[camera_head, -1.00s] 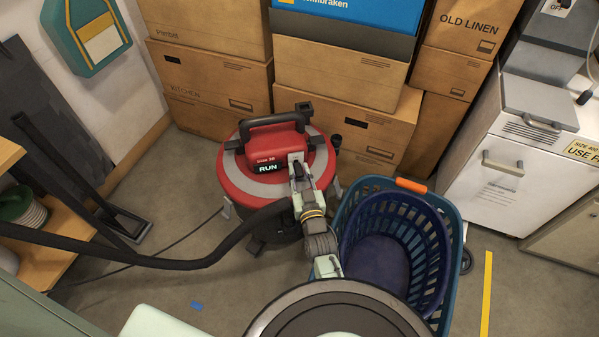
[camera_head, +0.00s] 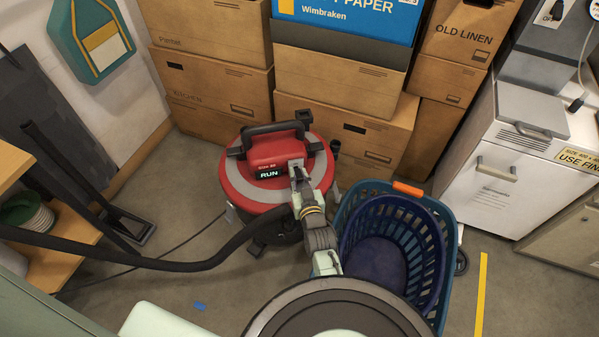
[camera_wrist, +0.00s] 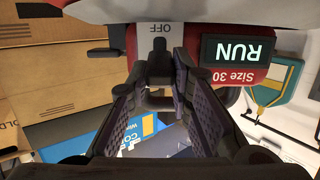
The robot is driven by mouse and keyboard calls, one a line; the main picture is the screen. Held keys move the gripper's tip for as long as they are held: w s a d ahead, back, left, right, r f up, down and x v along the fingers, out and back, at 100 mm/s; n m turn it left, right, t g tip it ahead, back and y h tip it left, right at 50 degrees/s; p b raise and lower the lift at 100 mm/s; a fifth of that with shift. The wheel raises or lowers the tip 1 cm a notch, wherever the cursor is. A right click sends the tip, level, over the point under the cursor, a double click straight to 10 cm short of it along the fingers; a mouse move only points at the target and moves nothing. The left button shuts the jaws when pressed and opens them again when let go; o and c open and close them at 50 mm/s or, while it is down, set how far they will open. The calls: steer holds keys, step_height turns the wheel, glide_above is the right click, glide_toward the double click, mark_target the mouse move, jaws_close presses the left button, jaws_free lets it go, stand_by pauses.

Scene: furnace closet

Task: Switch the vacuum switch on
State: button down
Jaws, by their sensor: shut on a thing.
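The vacuum (camera_head: 240,185) is a round red canister with a grey band and a black handle, standing on the floor in the head view. Its lit display (camera_head: 269,174) reads RUN; it shows upside down in the wrist view (camera_wrist: 238,50). Beside the display is a pale switch plate (camera_wrist: 159,36) marked OFF. My gripper (camera_head: 297,172) reaches the vacuum from the front. In the wrist view my gripper (camera_wrist: 160,72) has its fingertips closed on the dark switch (camera_wrist: 160,58) just past the plate. The fingers hide most of the switch, so its exact position is unclear.
A blue laundry basket (camera_head: 440,215) stands right of my arm, close to it. Cardboard boxes (camera_head: 345,125) are stacked behind the vacuum. A black hose (camera_head: 190,264) runs left across the floor. A white cabinet (camera_head: 510,180) stands at the right.

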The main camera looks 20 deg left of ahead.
steer(key=g+p, duration=0.1)
steer(key=r+h+p, duration=0.1)
steer(key=p, duration=0.1)
steer(key=shift+w+a+r+g, duration=0.1)
steer(key=shift+w+r+g, duration=0.2)
steer(key=shift+g, duration=0.1)
steer(key=shift+w+a+g+h+p, duration=0.1)
steer(key=shift+g+h+p, duration=0.5)
steer(key=shift+g+p, duration=0.3)
steer(key=c, duration=1.4)
jaws_free()
steer(key=shift+f, duration=0.1)
steer(key=shift+c, duration=0.2)
steer(key=v, duration=0.7)
steer(key=shift+s, duration=0.25)
